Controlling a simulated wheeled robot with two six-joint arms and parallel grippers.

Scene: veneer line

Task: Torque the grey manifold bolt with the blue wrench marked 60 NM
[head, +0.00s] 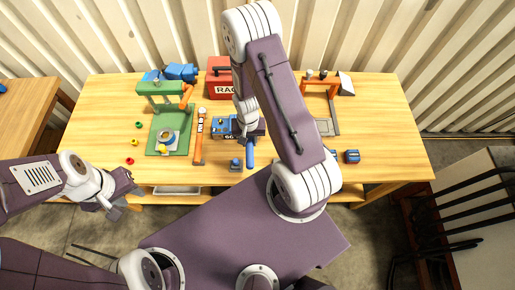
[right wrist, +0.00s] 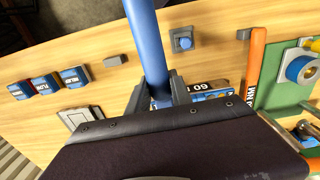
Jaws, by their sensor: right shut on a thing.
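The blue wrench (head: 250,153) is in my right gripper (head: 247,126). In the right wrist view the fingers (right wrist: 160,98) are shut around its blue shaft (right wrist: 150,45). A label reading 60 (right wrist: 208,88) shows just beside the fingers, partly hidden by my gripper. A green fixture (head: 178,145) stands to the left, with a round grey part with a blue ring (head: 167,137) on it; that part also shows in the right wrist view (right wrist: 300,68). I cannot pick out the grey bolt clearly. My left gripper (head: 116,205) is off the table's front left, empty; its jaw opening is unclear.
An orange tool (head: 199,138) lies between the fixture and my right gripper. A grey block with a blue knob (head: 236,164) sits near the front edge. A red box (head: 219,77) stands behind. Small coloured rings (head: 130,161) lie left; blue blocks (head: 351,156) lie right.

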